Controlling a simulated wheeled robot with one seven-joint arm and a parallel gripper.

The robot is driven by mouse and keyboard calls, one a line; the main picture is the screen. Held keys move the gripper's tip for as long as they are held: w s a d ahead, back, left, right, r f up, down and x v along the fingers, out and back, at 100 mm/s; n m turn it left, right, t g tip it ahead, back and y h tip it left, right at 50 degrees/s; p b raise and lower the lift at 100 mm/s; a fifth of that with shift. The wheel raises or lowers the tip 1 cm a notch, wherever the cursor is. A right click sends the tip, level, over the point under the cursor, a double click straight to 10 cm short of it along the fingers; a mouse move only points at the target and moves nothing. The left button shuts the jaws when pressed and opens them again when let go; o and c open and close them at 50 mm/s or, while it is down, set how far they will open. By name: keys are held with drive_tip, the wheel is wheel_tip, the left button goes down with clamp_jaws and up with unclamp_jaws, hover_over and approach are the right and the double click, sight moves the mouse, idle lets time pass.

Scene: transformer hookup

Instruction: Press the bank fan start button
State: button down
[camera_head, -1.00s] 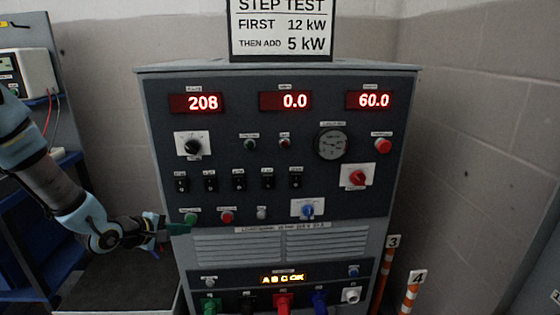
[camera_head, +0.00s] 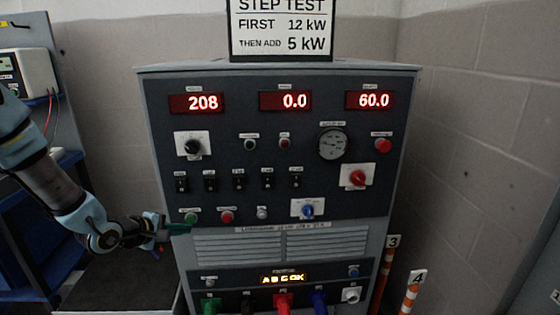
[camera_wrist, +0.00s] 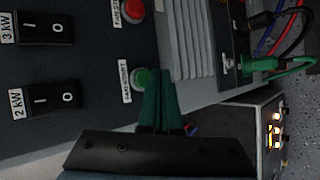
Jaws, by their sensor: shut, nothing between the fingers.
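The bank fan start button looks to be the green button (camera_head: 191,218) low on the left of the load bank panel (camera_head: 230,160). It also shows in the wrist view as a green round button (camera_wrist: 141,78) beside a small white label. My gripper (camera_head: 178,229) is just below and left of it in the head view. In the wrist view my gripper's green fingertips (camera_wrist: 158,80) are closed together with nothing between them, right beside the green button. I cannot tell whether they touch it. A red button (camera_head: 227,217) sits just to its right.
A row of black switches (camera_head: 239,182) is above the buttons. A blue knob (camera_head: 307,209) and a grey vent grille (camera_head: 240,246) are nearby. Colored plugs (camera_head: 283,303) with cables are below. Orange-striped posts (camera_head: 411,292) stand at the right.

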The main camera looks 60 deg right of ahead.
idle(0.4)
drive_tip(key=shift+w+d+p, duration=0.25)
drive_tip(key=shift+d+p, duration=0.15)
drive_tip(key=shift+p, duration=0.05)
drive_tip(key=shift+w+d, duration=0.25)
drive_tip(key=shift+d, duration=0.1)
idle(0.6)
drive_tip(key=shift+s+a+p, duration=0.4)
drive_tip(key=shift+s+a, duration=0.1)
drive_tip(key=shift+a, duration=0.25)
drive_tip(key=s+a, duration=0.3)
drive_tip(key=a, duration=0.2)
idle(0.4)
drive_tip(key=shift+s, duration=0.1)
idle(0.7)
